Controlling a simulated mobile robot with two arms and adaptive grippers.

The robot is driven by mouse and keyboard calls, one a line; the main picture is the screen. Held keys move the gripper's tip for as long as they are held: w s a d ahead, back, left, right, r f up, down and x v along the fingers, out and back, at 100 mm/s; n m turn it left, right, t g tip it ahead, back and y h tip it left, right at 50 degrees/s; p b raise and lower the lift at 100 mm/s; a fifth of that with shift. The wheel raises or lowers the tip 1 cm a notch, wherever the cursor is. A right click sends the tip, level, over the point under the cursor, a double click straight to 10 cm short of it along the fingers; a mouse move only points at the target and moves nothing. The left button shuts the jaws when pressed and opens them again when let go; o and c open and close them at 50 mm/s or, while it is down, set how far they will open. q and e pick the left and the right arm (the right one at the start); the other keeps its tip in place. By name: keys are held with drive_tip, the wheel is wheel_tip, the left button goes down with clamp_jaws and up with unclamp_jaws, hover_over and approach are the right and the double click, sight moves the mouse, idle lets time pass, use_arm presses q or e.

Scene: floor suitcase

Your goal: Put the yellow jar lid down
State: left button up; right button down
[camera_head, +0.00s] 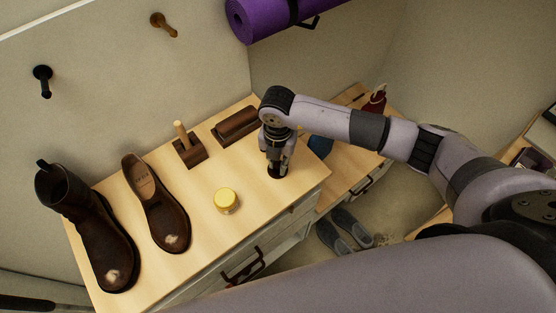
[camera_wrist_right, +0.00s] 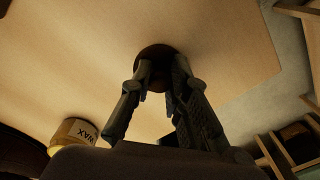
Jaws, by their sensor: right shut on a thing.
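A yellow wax jar (camera_head: 226,201) stands upright on the light wooden cabinet top (camera_head: 215,245), near its front edge. It also shows at the lower left of the right wrist view (camera_wrist_right: 72,134), with a label on its side. My right gripper (camera_head: 277,170) is to the right of the jar, pointing down close over the cabinet top. My left gripper is out of view.
A brown boot (camera_head: 92,235) and a brown shoe (camera_head: 160,205) stand left of the jar. A brush with an upright handle (camera_head: 188,149) and a dark wooden brush (camera_head: 237,124) lie behind. Slippers (camera_head: 345,228) are on the floor. Bare wood surrounds the jar.

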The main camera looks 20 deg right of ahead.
sight(278, 163)
drive_tip(key=shift+f, duration=0.1)
drive_tip(key=c, duration=2)
unclamp_jaws()
drive_tip(key=shift+f, duration=0.1)
drive_tip(key=o, duration=0.5)
drive_tip(key=shift+c, duration=0.2)
drive_tip(key=shift+r, duration=0.55)
wheel_tip(278, 163, up, 11)
drive_tip(key=b, duration=0.2)
drive_tip(key=shift+r, duration=0.2)
